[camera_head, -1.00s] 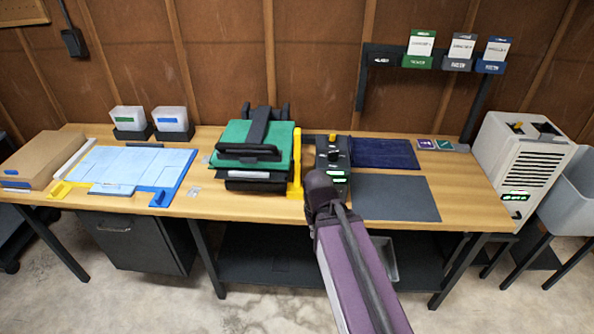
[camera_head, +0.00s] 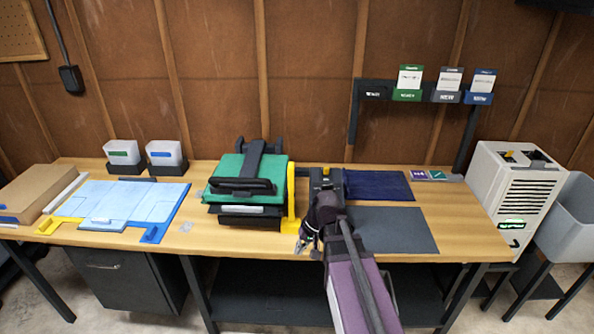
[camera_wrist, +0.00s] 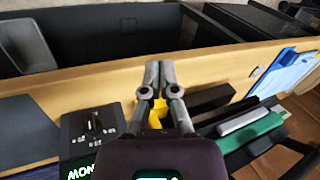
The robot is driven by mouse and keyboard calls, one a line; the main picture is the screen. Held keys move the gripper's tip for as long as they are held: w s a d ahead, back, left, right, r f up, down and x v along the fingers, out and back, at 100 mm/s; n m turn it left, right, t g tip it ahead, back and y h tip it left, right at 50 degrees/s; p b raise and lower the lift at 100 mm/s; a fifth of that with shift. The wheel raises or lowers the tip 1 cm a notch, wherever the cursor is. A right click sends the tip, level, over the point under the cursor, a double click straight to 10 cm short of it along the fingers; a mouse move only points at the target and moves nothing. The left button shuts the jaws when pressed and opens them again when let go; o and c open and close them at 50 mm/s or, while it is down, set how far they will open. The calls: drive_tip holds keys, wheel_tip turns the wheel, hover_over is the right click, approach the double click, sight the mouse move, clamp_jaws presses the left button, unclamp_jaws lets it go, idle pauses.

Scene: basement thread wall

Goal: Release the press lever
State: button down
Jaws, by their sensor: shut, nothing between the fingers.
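The press (camera_head: 243,190) stands mid-bench with a green top and a black bar handle (camera_head: 241,186) across its front. A yellow upright part (camera_head: 290,200) stands at its right side. I cannot tell whether the bar or the yellow part is the lever. My gripper (camera_head: 303,247) is shut and empty near the bench's front edge, right of the press. In the wrist view, my gripper's fingers (camera_wrist: 155,75) are together, with yellow (camera_wrist: 156,116) showing behind them; contact cannot be told. The green press top (camera_wrist: 250,132) lies to their right there.
A dark control box (camera_head: 326,183) with knobs stands close to the right of the press, partly hidden by my arm. It also shows in the wrist view (camera_wrist: 92,128). A grey mat (camera_head: 395,232) lies right of it. A blue board (camera_head: 120,207) lies left of the press.

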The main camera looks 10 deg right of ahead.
drive_tip(key=w+d+r+m+t+y+b, duration=0.1)
drive_tip(key=w+d+r+t+y, duration=0.2)
drive_tip(key=w, duration=0.3)
drive_tip(key=w+d+r+m+t+y+b, duration=0.1)
drive_tip(key=w+d+r+m+t+y, duration=0.1)
drive_tip(key=w, duration=0.5)
drive_tip(key=w+d+r+m+t+y+b, duration=0.1)
drive_tip(key=w+d+r+m+t+y, duration=0.1)
drive_tip(key=w+d+r+y, duration=0.3)
drive_tip(key=shift+w+d+r+t, duration=0.45)
drive_tip(key=shift+w+d+r, duration=0.1)
drive_tip(key=shift+d+r, duration=0.2)
drive_tip(key=shift+w+d+r+t, duration=0.5)
drive_tip(key=shift+d+r, duration=0.1)
drive_tip(key=shift+r, duration=0.2)
drive_tip(key=shift+w+d+r+m+t+y, duration=0.15)
drive_tip(key=shift+d+r+m+t+y, duration=0.15)
drive_tip(key=shift+d+r+m, duration=0.1)
drive_tip(key=shift+a, duration=0.1)
drive_tip(key=w+a, duration=0.1)
drive_tip(key=a, duration=0.8)
drive_tip(key=shift+w, duration=0.35)
